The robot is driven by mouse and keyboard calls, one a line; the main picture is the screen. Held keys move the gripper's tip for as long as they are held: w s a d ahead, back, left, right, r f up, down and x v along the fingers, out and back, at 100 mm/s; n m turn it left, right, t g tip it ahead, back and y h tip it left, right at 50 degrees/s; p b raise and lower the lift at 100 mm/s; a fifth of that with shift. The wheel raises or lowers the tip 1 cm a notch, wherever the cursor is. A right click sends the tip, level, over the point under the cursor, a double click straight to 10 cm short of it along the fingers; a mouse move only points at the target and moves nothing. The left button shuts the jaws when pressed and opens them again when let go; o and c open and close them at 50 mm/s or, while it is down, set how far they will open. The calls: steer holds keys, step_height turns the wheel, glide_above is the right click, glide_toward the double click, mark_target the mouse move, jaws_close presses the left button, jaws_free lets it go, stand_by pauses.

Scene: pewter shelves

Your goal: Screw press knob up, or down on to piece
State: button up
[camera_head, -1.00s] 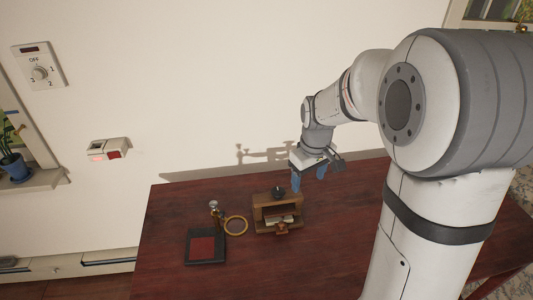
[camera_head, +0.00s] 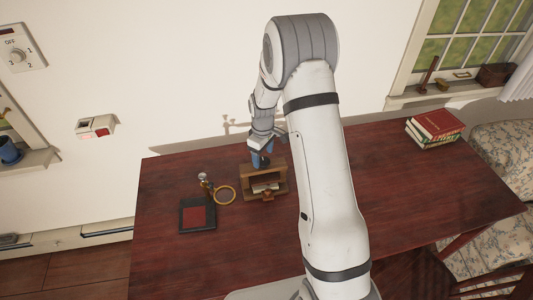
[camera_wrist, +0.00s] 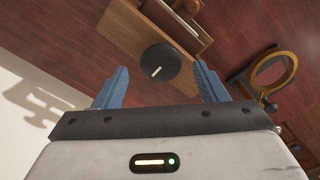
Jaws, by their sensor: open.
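The wooden press (camera_head: 264,195) stands on the dark red table, with a pale piece (camera_head: 265,187) inside its frame. Its round black knob (camera_wrist: 159,66) with a white mark is on the top beam in the wrist view. My gripper (camera_wrist: 156,84) is open, with its two blue fingers apart on either side of the knob. The knob appears between and a little beyond the fingertips, and I cannot tell if the fingers touch it. In the head view my gripper (camera_head: 261,160) is over the press and hides most of the knob.
A brass ring magnifier (camera_head: 225,195) and a black pad with a red top (camera_head: 197,215) are left of the press. Books (camera_head: 435,125) lie at the table's back right. The wall is close behind; the front of the table is clear.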

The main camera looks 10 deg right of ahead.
steer(key=shift+f, duration=0.65)
steer(key=shift+s, duration=0.1)
